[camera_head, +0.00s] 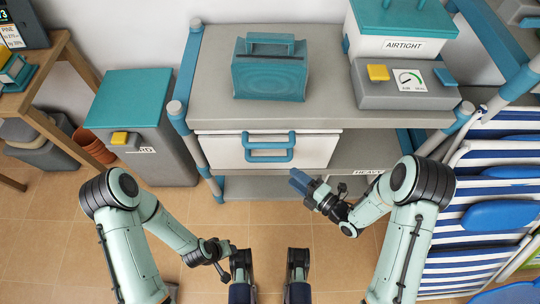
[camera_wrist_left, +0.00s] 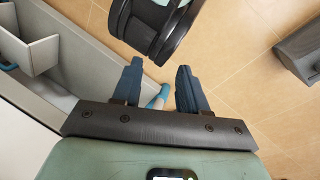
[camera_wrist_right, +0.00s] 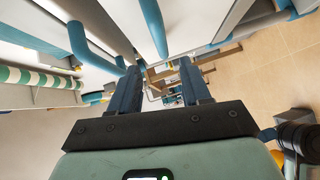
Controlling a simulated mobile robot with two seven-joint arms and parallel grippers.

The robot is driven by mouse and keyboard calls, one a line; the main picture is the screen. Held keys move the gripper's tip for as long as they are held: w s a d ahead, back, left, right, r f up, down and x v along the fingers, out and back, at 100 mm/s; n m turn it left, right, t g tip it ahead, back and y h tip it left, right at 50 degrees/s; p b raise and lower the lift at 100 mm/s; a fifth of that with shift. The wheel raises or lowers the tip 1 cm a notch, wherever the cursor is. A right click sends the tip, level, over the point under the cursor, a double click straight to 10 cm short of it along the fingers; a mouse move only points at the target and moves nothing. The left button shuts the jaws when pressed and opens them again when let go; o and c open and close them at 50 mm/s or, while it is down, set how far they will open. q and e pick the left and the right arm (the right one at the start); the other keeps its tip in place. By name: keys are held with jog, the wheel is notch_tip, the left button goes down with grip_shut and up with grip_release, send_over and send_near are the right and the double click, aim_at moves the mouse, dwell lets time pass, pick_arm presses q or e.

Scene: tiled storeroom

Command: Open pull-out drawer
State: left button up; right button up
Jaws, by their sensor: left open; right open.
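The white drawer front (camera_head: 318,150) with its blue loop handle (camera_head: 268,157) sits under the grey top of the shelf unit. It looks shut or nearly so. My right gripper (camera_head: 298,184) is open and empty, in front of the unit, right of and below the handle in the picture; I see no contact. Its fingers (camera_wrist_right: 160,95) show in the right wrist view, with blue bars beyond that I cannot surely identify. My left gripper (camera_head: 224,274) hangs low, away from the drawer. Its fingers (camera_wrist_left: 160,90) are apart and empty in the left wrist view.
A teal-lidded bin (camera_head: 140,130) stands left; striped folded chairs (camera_head: 490,200) lean right. Tiled floor (camera_head: 270,235) in front is clear.

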aim_at(270, 160)
jog(key=b+x, duration=0.1)
jog(key=x, duration=1.1)
jog(key=shift+s, duration=0.1)
pick_arm(q)
jog(key=shift+w+a+f+t, duration=0.2)
jog(key=shift+w+a+f, duration=0.15)
jog(key=shift+w, duration=0.2)
jog(key=shift+w+a+f+t, duration=0.2)
jog(key=shift+w+f, duration=0.25)
jog(key=shift+w, duration=0.1)
pick_arm(e)
grip_shut()
